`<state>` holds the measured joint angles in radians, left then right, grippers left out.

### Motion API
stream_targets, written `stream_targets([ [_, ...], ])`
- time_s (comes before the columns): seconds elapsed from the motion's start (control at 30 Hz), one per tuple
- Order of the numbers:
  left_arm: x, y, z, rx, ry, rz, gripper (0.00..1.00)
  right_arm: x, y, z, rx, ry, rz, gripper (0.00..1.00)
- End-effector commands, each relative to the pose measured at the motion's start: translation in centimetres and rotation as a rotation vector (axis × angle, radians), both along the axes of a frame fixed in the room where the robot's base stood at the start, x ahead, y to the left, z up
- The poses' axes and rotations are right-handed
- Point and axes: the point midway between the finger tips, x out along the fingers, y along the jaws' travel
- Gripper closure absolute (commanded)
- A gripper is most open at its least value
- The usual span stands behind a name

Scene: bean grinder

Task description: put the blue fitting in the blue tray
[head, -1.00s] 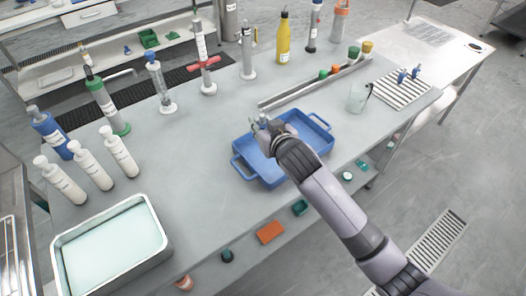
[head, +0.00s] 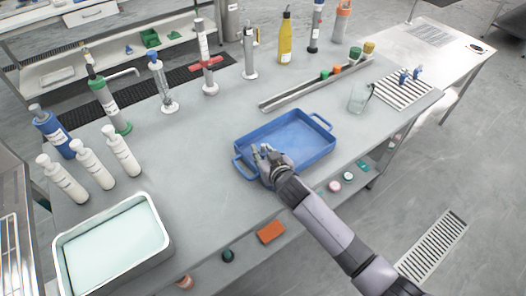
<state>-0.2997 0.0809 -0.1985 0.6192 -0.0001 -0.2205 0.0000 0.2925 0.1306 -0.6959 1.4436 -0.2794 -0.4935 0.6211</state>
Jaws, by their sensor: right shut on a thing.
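The blue tray (head: 322,122) lies on the grey bench, a shallow rectangle with a handle at each end, and its visible floor is empty. My right gripper (head: 261,154) is at the tray's near left corner, close to the left handle. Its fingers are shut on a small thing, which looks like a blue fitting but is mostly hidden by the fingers. My left gripper is not in view.
White bottles (head: 93,165) and a metal basin (head: 163,240) are at the left. The bench between basin and tray is clear.

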Motion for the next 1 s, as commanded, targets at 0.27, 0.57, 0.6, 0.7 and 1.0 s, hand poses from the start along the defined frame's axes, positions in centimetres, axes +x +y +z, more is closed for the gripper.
stream_targets([
  [0.27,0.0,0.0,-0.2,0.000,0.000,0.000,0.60,0.0,0.0,-0.3,0.000,0.000,0.000,0.68],
  [0.57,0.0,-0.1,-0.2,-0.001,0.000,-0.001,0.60,0.0,0.0,-0.3,0.000,0.000,0.000,0.66],
  [0.6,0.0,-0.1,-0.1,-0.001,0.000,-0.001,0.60,0.0,0.0,-0.1,0.000,0.000,0.000,0.66],
  [0.7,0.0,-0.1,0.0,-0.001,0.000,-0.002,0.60,-0.3,-0.1,0.1,0.000,0.001,0.000,0.66],
  [1.0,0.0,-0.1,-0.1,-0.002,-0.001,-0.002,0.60,-4.6,-1.9,1.9,0.002,0.002,0.000,0.66],
])
